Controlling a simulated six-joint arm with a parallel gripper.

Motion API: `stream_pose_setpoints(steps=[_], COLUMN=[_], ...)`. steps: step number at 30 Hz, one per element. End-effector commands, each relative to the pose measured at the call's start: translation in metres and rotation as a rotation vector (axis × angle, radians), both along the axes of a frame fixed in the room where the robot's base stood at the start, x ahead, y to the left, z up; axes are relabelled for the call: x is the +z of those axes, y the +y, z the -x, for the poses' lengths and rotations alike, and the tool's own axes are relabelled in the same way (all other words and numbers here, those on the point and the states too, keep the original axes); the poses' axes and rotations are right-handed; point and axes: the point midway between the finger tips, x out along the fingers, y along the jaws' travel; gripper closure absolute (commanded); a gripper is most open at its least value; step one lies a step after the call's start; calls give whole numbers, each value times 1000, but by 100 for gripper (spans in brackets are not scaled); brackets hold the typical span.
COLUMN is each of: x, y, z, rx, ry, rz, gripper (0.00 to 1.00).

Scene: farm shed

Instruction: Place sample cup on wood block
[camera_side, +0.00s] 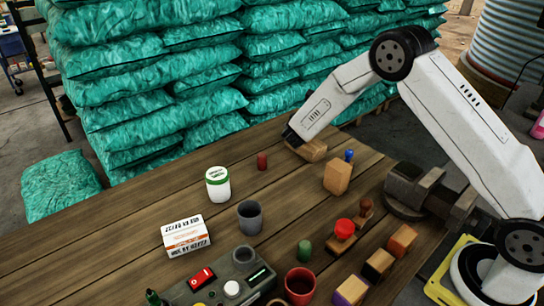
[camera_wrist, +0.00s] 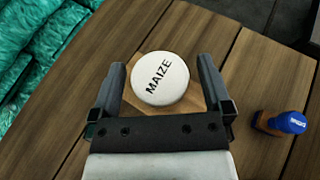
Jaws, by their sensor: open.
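The sample cup (camera_wrist: 160,78) shows in the wrist view as a round white top marked "MAIZE". It stands over the wood block (camera_wrist: 203,98), whose corners show around it, and appears to rest on it. My gripper (camera_wrist: 161,74) is open, with one finger on each side of the cup and a narrow gap beside each. In the side view the wood block (camera_side: 313,151) lies near the table's far edge, under the end of my arm.
A blue-capped bottle or stamp (camera_side: 349,156) stands right of the block, behind an upright wooden block (camera_side: 337,178). A small red cylinder (camera_side: 262,160) and a green-lidded white jar (camera_side: 217,184) stand to the left. More cups, blocks and a box (camera_side: 186,236) fill the near table.

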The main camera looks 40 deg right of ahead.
Motion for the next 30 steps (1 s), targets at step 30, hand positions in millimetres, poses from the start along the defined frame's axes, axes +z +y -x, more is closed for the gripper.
stream_pose_setpoints(steps=[30], x=[46], y=[86], z=[56], rx=[1], ry=[1], rz=[-1], gripper=[0])
